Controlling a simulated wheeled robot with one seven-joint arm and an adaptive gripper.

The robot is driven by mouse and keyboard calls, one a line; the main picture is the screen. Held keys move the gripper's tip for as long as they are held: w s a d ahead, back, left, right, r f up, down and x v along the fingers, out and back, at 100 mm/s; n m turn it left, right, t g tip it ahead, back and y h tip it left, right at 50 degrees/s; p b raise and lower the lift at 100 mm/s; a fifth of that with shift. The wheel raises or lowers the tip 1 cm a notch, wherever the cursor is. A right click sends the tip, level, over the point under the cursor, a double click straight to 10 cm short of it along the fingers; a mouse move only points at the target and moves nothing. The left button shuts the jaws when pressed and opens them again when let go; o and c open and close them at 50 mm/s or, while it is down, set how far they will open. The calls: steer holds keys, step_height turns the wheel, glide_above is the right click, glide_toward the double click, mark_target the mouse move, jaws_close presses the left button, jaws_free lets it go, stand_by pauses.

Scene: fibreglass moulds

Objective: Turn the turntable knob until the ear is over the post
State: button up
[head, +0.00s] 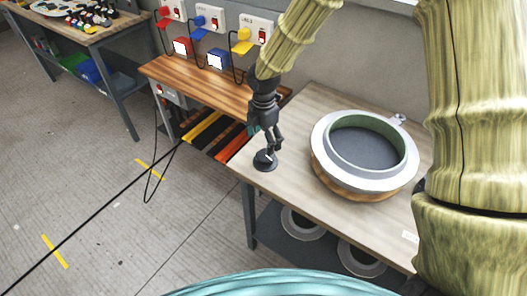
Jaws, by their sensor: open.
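A round mould with a pale grey flange ring (327,170) and a green inner wall sits on a wooden-edged turntable (325,183) on the right-hand bench. A small pale ear (397,118) with a hole sticks out from the ring at its far right. My gripper (271,147) is open and points down at the bench's left part, left of the turntable. Right below its fingers is a small black round piece (265,163), which looks like the knob. I cannot tell whether the fingers touch it or stand around it. I cannot make out the post.
The bench top (300,190) is clear between the black piece and the turntable. A wooden shelf (190,82) with red, blue and yellow switch units stands behind, left. Flanged rings (300,222) lie under the bench. A black cable hangs at left.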

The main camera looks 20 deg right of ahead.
mark_target(263, 156)
steer(key=shift+f+p, duration=0.65)
steer(key=shift+f, duration=3.15)
steer(key=c, duration=1)
